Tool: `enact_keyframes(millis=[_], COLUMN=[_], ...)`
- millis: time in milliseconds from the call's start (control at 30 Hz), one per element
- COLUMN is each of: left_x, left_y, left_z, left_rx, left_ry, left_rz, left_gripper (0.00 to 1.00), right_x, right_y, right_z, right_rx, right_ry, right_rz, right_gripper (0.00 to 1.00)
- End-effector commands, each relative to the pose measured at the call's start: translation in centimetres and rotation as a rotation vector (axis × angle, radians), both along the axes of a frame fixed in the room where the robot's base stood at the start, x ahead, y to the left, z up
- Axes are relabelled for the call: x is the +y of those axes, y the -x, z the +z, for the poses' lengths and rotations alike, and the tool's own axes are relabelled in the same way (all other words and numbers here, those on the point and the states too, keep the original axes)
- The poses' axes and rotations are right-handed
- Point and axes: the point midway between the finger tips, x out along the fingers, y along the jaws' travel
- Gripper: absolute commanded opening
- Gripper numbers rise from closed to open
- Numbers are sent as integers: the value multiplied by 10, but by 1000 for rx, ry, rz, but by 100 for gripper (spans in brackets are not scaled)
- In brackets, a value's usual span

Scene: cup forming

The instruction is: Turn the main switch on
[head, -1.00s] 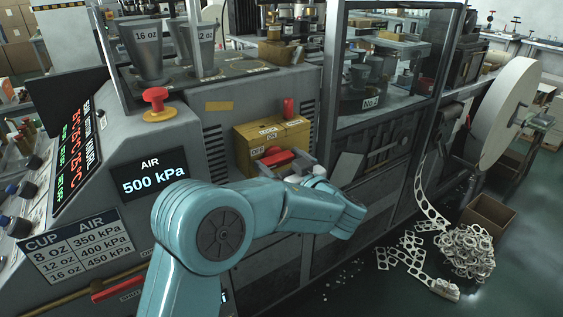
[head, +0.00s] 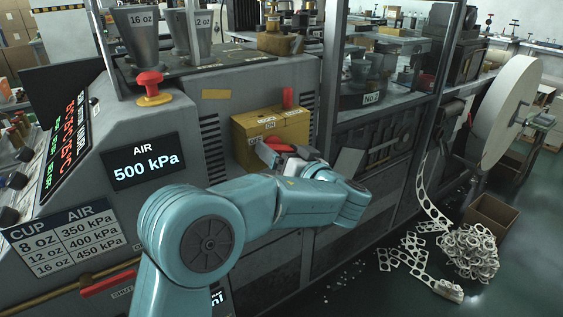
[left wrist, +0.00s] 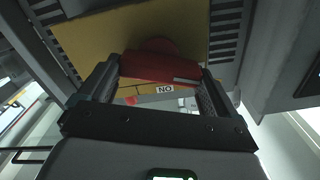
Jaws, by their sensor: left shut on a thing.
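A label on the yellow box (left wrist: 110,45) shows upside down there. The handle's far side is partly hidden. My right gripper is out of view.
A red part (head: 288,97) stands on top of the yellow box. A red push button (head: 150,82) and an AIR display (head: 141,161) reading 500 kPa are at the left. A glass-walled frame (head: 385,85) stands to the right. Cut scrap (head: 466,250) lies on the floor.

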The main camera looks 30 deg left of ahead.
Motion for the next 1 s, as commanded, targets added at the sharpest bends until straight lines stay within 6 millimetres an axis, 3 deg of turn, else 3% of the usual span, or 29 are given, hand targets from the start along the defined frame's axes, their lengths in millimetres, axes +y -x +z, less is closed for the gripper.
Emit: enact_keyframes(millis=[100, 400, 1000], left_x=[0, 0, -1], left_y=[-1, -2, -5], left_z=[-1, 1, 3], left_rx=[95, 357, 868], left_ry=[-44, -154, -366], left_rz=[-1, 2, 3], left_gripper=[61, 61, 61], right_x=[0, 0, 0], right_y=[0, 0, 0], right_z=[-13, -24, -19], right_rx=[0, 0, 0], right_ry=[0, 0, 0], right_rz=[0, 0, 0], right_gripper=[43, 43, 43])
